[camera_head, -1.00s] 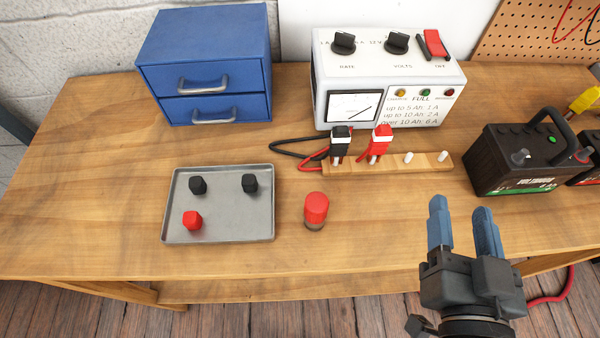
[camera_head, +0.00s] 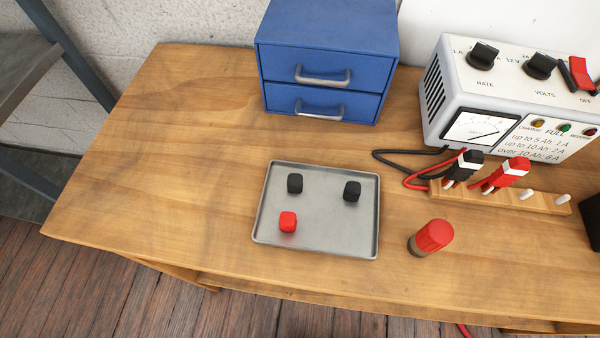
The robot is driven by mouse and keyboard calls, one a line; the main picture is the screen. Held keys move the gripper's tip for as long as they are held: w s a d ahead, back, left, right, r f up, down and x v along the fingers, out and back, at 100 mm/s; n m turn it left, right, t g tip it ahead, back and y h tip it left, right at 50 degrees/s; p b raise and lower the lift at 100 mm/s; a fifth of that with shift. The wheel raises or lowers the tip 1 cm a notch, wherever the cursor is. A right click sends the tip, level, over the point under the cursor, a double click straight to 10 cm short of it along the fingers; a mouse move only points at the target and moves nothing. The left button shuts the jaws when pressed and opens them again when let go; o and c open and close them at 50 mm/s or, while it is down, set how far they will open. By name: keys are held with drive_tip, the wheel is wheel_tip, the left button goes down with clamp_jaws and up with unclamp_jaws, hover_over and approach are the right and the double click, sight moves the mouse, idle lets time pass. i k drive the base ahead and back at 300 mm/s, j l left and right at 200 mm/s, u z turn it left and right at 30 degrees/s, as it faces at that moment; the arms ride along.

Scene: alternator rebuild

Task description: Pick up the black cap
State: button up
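Two black caps lie in a shallow grey metal tray (camera_head: 318,243) on the wooden bench. One black cap (camera_head: 295,184) is at the tray's upper left. The other black cap (camera_head: 352,191) is at its upper right. A red cap (camera_head: 288,222) lies below the left black cap in the same tray. The caps stand apart from each other. My gripper is outside the picture now, so its state and place do not show.
A red-topped cylinder (camera_head: 432,237) stands right of the tray. A blue drawer box (camera_head: 325,60) is behind it. A charger (camera_head: 500,105) and a wooden peg rail (camera_head: 535,200) with black and red clamps are at the right. The bench left of the tray is clear.

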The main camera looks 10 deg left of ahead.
sight(351, 192)
drive_tip(key=i+u, duration=0.15)
drive_tip(key=u, duration=0.2)
drive_tip(key=i+l+u, duration=0.1)
drive_tip(key=u, duration=0.2)
drive_tip(key=l+u, duration=0.15)
drive_tip(key=u, duration=0.25)
drive_tip(key=k+l+u, duration=0.1)
drive_tip(key=u, duration=0.3)
drive_tip(key=k+l+u, duration=0.1)
drive_tip(key=u, duration=0.3)
drive_tip(key=k+l+u, duration=0.2)
drive_tip(key=k, duration=0.3)
drive_tip(key=k+l+u, duration=0.15)
drive_tip(key=k+l, duration=0.2)
drive_tip(key=k, duration=0.15)
drive_tip(key=k+l+u, duration=0.2)
drive_tip(key=k, duration=0.3)
